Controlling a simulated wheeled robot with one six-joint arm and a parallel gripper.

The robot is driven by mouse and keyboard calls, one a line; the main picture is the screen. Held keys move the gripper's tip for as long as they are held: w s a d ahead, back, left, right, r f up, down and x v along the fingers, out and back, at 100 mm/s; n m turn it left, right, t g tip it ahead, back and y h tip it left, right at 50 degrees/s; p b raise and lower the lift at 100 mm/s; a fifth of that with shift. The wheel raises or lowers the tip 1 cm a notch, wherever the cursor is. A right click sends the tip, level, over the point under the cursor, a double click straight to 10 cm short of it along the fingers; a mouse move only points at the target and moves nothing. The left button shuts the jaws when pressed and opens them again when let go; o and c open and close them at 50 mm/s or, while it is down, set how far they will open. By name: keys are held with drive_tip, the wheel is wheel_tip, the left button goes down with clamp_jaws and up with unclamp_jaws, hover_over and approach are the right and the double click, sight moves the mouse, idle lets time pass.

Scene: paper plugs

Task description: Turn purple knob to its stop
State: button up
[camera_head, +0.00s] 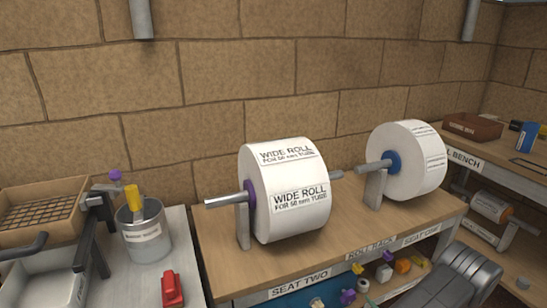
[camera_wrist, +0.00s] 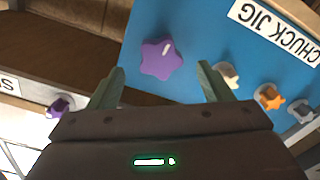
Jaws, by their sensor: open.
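In the wrist view a purple star-shaped knob (camera_wrist: 162,60) with a pale mark on one lobe sits on a blue panel (camera_wrist: 200,22) labelled CHUCK JIG. My gripper (camera_wrist: 160,70) is open, with its two fingers apart. The knob appears between the fingertips in the picture; I see no contact, and the remaining distance is hard to tell. Nothing is held. I cannot make out a stop for the knob. In the head view the knob cannot be told for certain.
White (camera_wrist: 229,76), orange (camera_wrist: 270,97) and grey (camera_wrist: 301,110) knobs stand to the right in the wrist view; another purple piece (camera_wrist: 58,106) is at left. In the head view, two wide paper rolls (camera_head: 287,225) (camera_head: 408,160) stand on a wooden bench (camera_head: 370,225) above a cluttered shelf.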

sight(350, 299)
drive_tip(key=shift+w, duration=0.1)
drive_tip(key=shift+b+x, duration=0.3)
drive_tip(key=shift+x, duration=1.6)
drive_tip(key=c, duration=1)
drive_tip(key=shift+o, duration=0.2)
drive_tip(key=o, duration=1)
drive_tip(key=shift+c, duration=0.2)
